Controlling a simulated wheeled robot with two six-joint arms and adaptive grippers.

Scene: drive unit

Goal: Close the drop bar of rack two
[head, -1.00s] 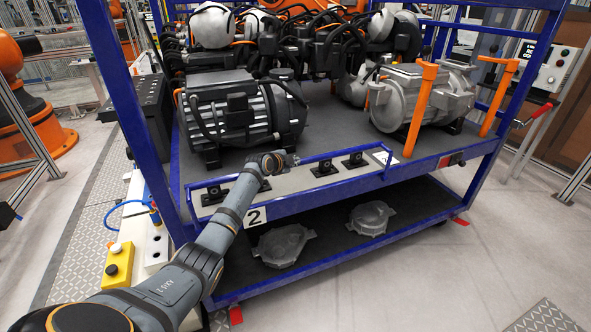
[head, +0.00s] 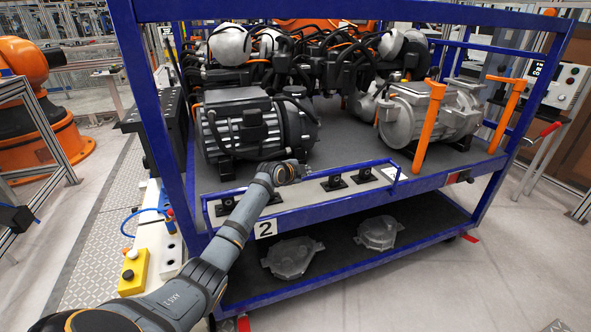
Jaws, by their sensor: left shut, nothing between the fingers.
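Rack two is a blue frame rack (head: 490,190) with a white "2" label (head: 265,229) on its front edge. Its drop bar (head: 345,168) is a thin blue rail running along the front of the upper shelf, with a short end piece at the right. My arm and gripper cover part of its left half. I cannot tell its exact angle. My left gripper (head: 302,171) is shut and empty, over the front strip of the shelf beside the bar; whether it touches the bar is unclear. My right gripper is not in view.
A ribbed grey motor (head: 255,130) stands just behind the gripper. A silver motor (head: 430,110) and orange uprights (head: 428,125) stand to the right. Small black brackets (head: 334,183) sit on the front strip. Grey castings (head: 292,257) lie on the lower shelf. Floor at right front is clear.

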